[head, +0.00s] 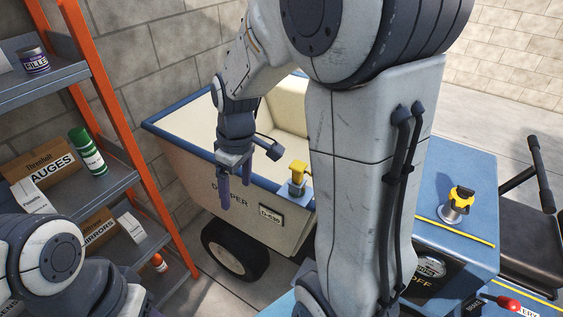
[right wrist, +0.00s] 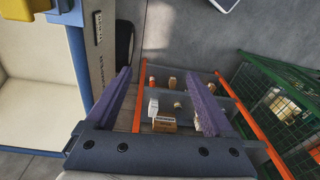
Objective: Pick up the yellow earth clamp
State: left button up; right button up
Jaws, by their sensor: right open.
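A yellow clamp-like piece (head: 298,171), which looks like the earth clamp, stands on a blue block at the rim of the cream dumper (head: 262,212). Its lower part meets the blue block. My right gripper (head: 235,180) is open and empty, with its fingers pointing down, left of the yellow piece and apart from it. In the right wrist view the open fingers (right wrist: 160,78) have nothing between them, and a yellow part (right wrist: 22,8) shows at the top left corner, cut off by the frame. My left gripper is not in view; only part of my left arm shows.
An orange-framed shelf (head: 110,95) with boxes, a green bottle (head: 87,152) and a tin (head: 34,61) stands at the left. A yellow-and-black fitting (head: 461,198) sits on a blue housing (head: 450,165) at the right. A green mesh cage (right wrist: 280,103) shows in the wrist view.

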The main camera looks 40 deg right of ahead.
aim_at(302, 166)
jog(key=shift+m, duration=0.6)
jog(key=d, duration=0.6)
jog(key=w+d+f, duration=0.1)
jog(key=d, duration=0.6)
jog(key=w+d+f+p, duration=0.1)
jog(key=d, duration=0.6)
jog(key=f, duration=0.3)
jog(key=f+p, duration=0.1)
jog(key=shift+w+d+f, duration=0.15)
jog(key=shift+w+d, duration=0.1)
jog(key=shift+f, duration=0.35)
jog(key=shift+w+a+f+p, duration=0.15)
jog(key=shift+f+p, duration=0.25)
jog(key=shift+f, duration=0.1)
jog(key=f, duration=0.1)
jog(key=w+f+p, duration=0.1)
jog(key=f, duration=0.1)
jog(key=shift+a+f, duration=0.15)
jog(key=shift+f, duration=0.5)
grip_shut()
